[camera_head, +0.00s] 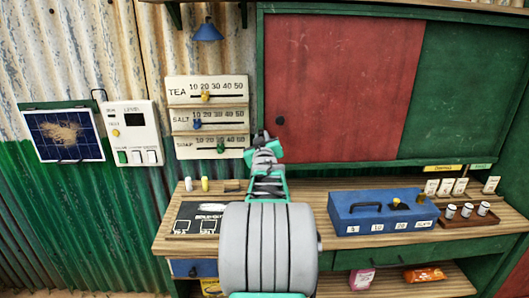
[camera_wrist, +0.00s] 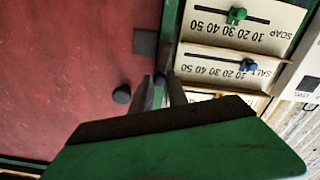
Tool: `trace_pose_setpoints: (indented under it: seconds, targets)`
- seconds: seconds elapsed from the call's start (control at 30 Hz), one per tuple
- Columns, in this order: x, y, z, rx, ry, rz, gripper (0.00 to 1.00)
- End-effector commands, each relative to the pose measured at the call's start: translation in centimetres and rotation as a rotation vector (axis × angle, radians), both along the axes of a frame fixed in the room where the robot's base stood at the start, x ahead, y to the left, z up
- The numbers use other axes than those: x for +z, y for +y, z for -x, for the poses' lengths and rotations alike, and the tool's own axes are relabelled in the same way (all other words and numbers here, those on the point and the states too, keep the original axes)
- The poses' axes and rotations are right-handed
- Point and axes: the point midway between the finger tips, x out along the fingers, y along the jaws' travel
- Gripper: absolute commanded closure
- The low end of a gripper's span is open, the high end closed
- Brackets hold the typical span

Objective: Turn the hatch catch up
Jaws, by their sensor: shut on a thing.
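The hatch has a red panel (camera_head: 335,80) on the left and a green panel (camera_head: 465,85) on the right, in a green frame. My gripper (camera_head: 262,135) is at the frame's left edge, beside the red panel. In the wrist view, which shows the scene upside down, my fingertips (camera_wrist: 161,80) are close together at this edge. They are shut on the hatch catch, which they mostly hide, so I cannot tell its angle. A dark round knob (camera_wrist: 122,93) on the red panel is beside the fingers, apart from them. A dark square plate (camera_wrist: 145,42) is near the fingertips.
Price boards with sliders (camera_head: 207,90) hang just left of the hatch. Below, the wooden counter (camera_head: 335,243) holds a blue box (camera_head: 380,220), a tray of small cups (camera_head: 468,218) and a dark board (camera_head: 195,220). My arm hides the counter's middle.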

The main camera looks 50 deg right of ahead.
Motion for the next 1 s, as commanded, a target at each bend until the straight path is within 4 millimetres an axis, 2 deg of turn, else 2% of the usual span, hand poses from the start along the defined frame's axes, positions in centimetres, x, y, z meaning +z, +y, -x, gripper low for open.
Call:
trace_pose_setpoints:
  seconds: [0.03, 0.7, 0.73, 1.0]
  targets:
    - [-0.61, 0.12, -0.11, 0.001, 0.015, 0.014, 1.0]
    - [-0.03, 0.34, -0.4, 0.001, 0.081, 0.067, 1.0]
    - [-0.03, 0.34, -0.4, 0.001, 0.081, 0.067, 0.79]
    - [0.0, 0.3, -0.36, 0.0, 0.079, 0.068, 0.59]
